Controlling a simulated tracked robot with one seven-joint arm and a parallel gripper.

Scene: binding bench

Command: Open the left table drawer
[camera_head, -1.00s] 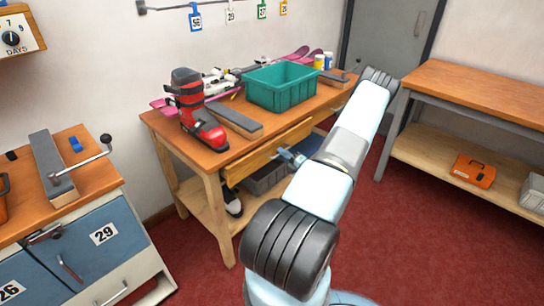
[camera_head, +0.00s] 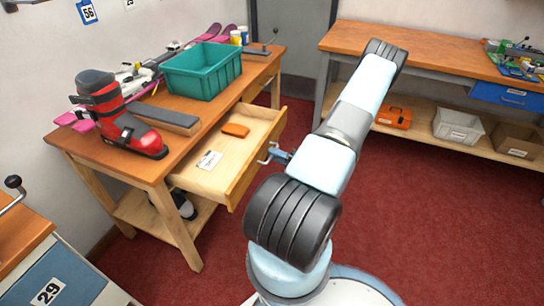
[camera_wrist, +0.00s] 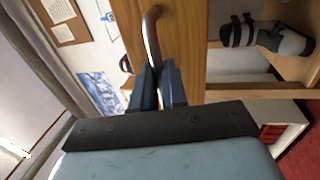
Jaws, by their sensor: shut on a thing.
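The wooden table drawer (camera_head: 218,158) is pulled well out from under the orange-topped table (camera_head: 180,118) in the head view. Inside it lie an orange item (camera_head: 235,130) and a white labelled card (camera_head: 209,160). My gripper (camera_head: 274,155) is at the drawer's front face, shut on its metal handle. The wrist view shows the handle (camera_wrist: 151,32) running down between my gripper's blue fingers (camera_wrist: 158,82), against the wooden front (camera_wrist: 180,45). The exact grip on the bar is partly hidden by the fingers.
A red ski boot (camera_head: 118,115), a teal bin (camera_head: 202,70) and skis are on the tabletop. A second bench (camera_head: 420,55) stands at the right with bins below. A cabinet marked 29 (camera_head: 50,290) is at lower left. Red floor is clear in front of the drawer.

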